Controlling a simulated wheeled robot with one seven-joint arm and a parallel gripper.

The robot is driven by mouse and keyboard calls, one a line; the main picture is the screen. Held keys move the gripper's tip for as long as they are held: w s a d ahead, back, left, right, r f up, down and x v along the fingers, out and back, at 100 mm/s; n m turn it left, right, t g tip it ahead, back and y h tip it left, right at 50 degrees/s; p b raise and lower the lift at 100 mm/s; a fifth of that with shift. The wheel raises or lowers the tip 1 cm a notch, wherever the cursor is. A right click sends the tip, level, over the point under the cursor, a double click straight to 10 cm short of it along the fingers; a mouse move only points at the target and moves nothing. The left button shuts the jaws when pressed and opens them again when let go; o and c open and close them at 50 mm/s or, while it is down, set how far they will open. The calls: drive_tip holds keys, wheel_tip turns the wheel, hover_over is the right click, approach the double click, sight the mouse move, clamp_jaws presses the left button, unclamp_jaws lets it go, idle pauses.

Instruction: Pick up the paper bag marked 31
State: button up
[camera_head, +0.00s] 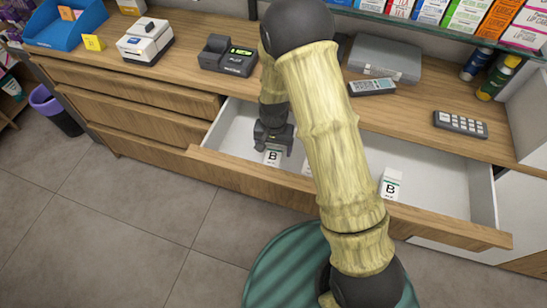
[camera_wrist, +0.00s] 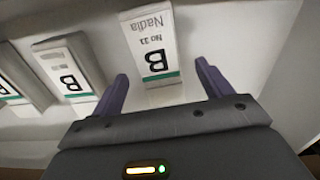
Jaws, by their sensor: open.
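The paper bag marked 31 (camera_wrist: 150,45) is a white packet with a black B, a green stripe and the words "No 31 Nadia". It lies in the open drawer. In the head view a white B bag (camera_head: 272,158) shows just below my gripper (camera_head: 273,147). In the wrist view my gripper (camera_wrist: 162,70) is open, with one dark finger on each side of the near end of bag 31. Whether the fingers touch it I cannot tell. My gripper hides part of the bag in the head view.
The drawer (camera_head: 345,198) is pulled out below the wooden counter. Two similar B bags (camera_wrist: 70,68) (camera_wrist: 15,85) lie to the left in the wrist view.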

sight(274, 153)
wheel_tip(274, 153, down, 4)
drive_tip(key=shift+f, duration=0.1)
idle(0.5)
drive_tip(key=c, duration=1.1)
drive_tip(key=shift+c, duration=0.2)
wheel_tip(274, 153, up, 18)
